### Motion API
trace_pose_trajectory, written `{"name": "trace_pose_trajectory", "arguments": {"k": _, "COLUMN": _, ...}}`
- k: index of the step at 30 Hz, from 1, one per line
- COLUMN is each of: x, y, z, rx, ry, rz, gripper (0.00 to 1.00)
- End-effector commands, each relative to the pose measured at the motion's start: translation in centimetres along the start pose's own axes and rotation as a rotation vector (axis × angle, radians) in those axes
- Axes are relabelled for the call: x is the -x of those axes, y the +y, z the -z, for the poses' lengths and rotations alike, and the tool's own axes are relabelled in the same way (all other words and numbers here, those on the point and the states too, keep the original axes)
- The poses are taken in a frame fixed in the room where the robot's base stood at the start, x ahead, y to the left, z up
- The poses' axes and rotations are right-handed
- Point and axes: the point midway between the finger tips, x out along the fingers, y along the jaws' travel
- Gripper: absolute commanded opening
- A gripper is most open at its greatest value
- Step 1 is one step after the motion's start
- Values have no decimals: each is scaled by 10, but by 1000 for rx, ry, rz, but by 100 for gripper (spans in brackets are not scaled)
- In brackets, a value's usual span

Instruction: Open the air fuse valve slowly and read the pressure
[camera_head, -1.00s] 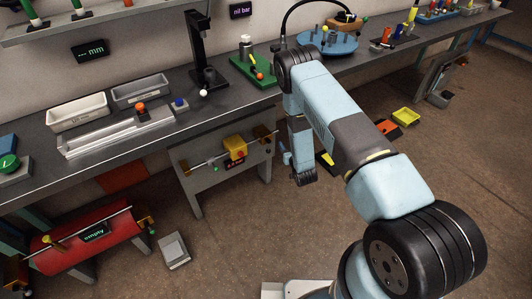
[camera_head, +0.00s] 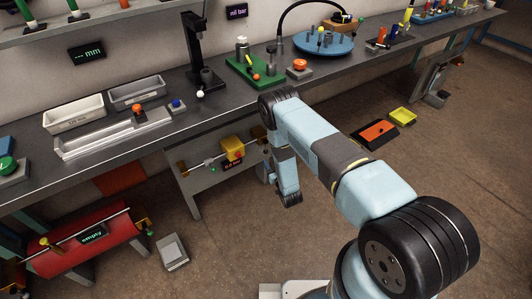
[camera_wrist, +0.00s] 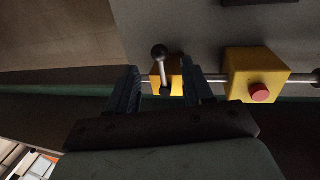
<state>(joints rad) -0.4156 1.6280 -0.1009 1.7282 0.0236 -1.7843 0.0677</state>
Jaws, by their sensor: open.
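A pipe with a yellow box (camera_head: 232,147) runs along the grey panel under the bench in the head view. A small dark display (camera_head: 232,163) with red characters sits below the box; I cannot read it surely. In the wrist view the yellow box (camera_wrist: 257,75) has a red button. Left of it, a small yellow valve block (camera_wrist: 173,82) on the pipe carries a lever with a black knob (camera_wrist: 159,52). My gripper (camera_wrist: 160,68) is open, one finger on each side of the lever. Contact cannot be told.
A red tank (camera_head: 85,250) marked "empty" stands at lower left, with a grey box (camera_head: 172,251) on the floor beside it. The bench (camera_head: 225,105) overhangs the panel. A wall display (camera_head: 237,12) appears to read "nil bar".

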Motion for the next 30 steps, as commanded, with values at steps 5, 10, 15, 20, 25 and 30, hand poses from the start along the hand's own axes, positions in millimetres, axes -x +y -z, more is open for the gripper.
{"name": "trace_pose_trajectory", "arguments": {"k": 5, "x": -33, "y": 0, "z": 1, "rx": 1, "ry": 2, "rz": 1, "gripper": 51}}
{"name": "trace_pose_trajectory", "arguments": {"k": 10, "x": -57, "y": 1, "z": 0, "rx": 2, "ry": 2, "rz": 0, "gripper": 51}}
{"name": "trace_pose_trajectory", "arguments": {"k": 15, "x": -72, "y": 1, "z": 0, "rx": 1, "ry": 0, "rz": -1, "gripper": 51}}
{"name": "trace_pose_trajectory", "arguments": {"k": 20, "x": -76, "y": 1, "z": 0, "rx": 1, "ry": -1, "rz": -1, "gripper": 51}}
{"name": "trace_pose_trajectory", "arguments": {"k": 25, "x": -76, "y": 1, "z": 0, "rx": 1, "ry": -1, "rz": -1, "gripper": 51}}
{"name": "trace_pose_trajectory", "arguments": {"k": 30, "x": -76, "y": 1, "z": 0, "rx": 1, "ry": -1, "rz": -1, "gripper": 40}}
